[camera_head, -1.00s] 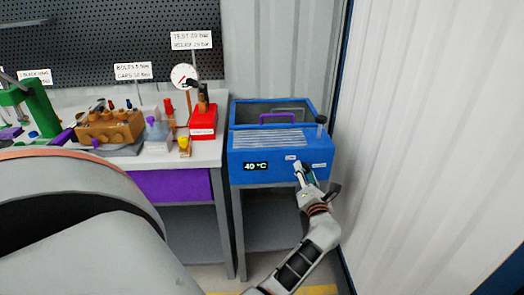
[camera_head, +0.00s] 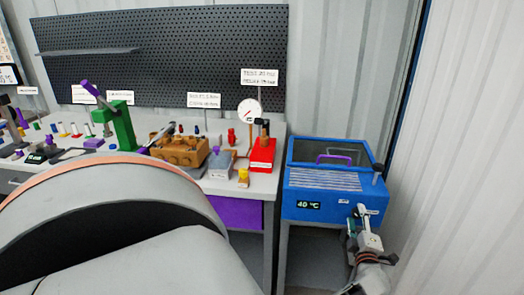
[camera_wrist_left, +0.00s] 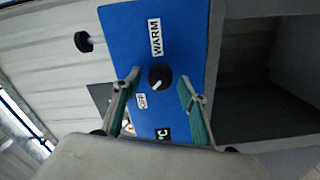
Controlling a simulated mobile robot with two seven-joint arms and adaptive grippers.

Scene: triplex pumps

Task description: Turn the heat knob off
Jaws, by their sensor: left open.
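The blue heater box (camera_head: 306,190) stands at the right in the head view, its display (camera_head: 308,205) reading 40 °C. In the left wrist view, the black heat knob (camera_wrist_left: 160,77) sits on the blue panel between the WARM label (camera_wrist_left: 156,38) and the OFF label (camera_wrist_left: 141,101). A small white mark shows on the knob; its exact direction is hard to tell. My left gripper (camera_wrist_left: 160,84) is open, its two green-padded fingers on either side of the knob in this view. In the head view, the left gripper (camera_head: 361,218) hides the knob. Contact cannot be told.
A workbench (camera_head: 262,186) with a red block (camera_head: 262,156), a gauge (camera_head: 249,111) and pump parts stands left of the box. A corrugated wall (camera_head: 450,150) is close on the right.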

